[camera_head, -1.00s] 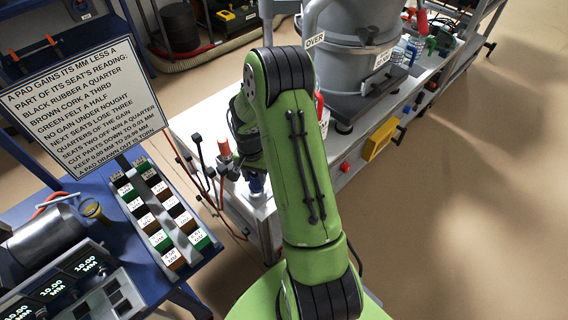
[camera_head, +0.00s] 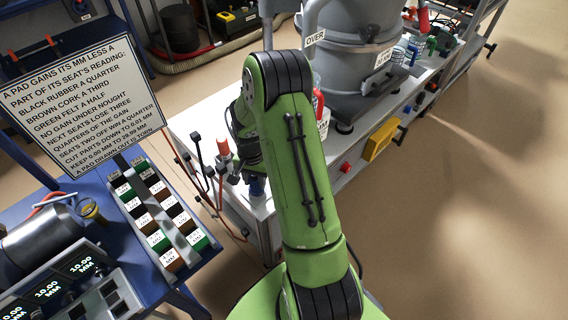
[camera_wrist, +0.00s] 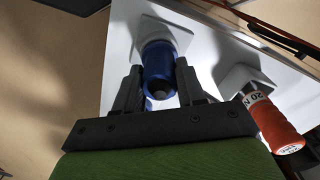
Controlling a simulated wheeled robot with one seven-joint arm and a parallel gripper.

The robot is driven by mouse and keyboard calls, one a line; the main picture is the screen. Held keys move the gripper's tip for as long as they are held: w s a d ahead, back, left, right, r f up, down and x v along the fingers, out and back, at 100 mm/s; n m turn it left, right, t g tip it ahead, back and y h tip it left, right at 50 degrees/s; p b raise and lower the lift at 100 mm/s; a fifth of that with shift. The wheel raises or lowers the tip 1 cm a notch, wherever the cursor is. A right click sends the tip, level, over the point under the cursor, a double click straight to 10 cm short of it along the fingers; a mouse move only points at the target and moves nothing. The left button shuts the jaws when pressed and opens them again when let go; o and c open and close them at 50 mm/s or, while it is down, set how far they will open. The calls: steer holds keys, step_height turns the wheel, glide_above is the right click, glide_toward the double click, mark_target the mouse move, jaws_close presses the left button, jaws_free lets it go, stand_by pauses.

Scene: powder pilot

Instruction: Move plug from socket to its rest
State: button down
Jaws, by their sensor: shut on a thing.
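A blue cylindrical plug (camera_wrist: 158,66) is between the two dark fingers of my gripper (camera_wrist: 159,84) in the wrist view, and the gripper is shut on it. The plug's far end meets a white fitting (camera_wrist: 163,28) on a white surface; I cannot tell whether it is still seated there. My arm hides most of the gripper there. An orange-red cylinder (camera_wrist: 274,124) with a label ending in "N" is at a separate white fitting to the right.
In the head view, the orange-red cylinder (camera_head: 223,147) and dark upright levers stand left of my gripper. A blue table (camera_head: 67,198) with a pad tray (camera_head: 163,226) and a sign (camera_head: 82,103) is at left. A grey vessel (camera_head: 352,60) stands behind my arm. Open floor lies right.

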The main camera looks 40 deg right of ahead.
steer(key=shift+f+b, duration=0.35)
steer(key=shift+f, duration=0.15)
steer(key=c, duration=0.6)
jaws_free()
steer(key=shift+c, duration=1.3)
step_height(320, 180, up, 7)
steer(key=p, duration=0.5)
steer(key=shift+r+p, duration=0.15)
steer(key=shift+p, duration=0.15)
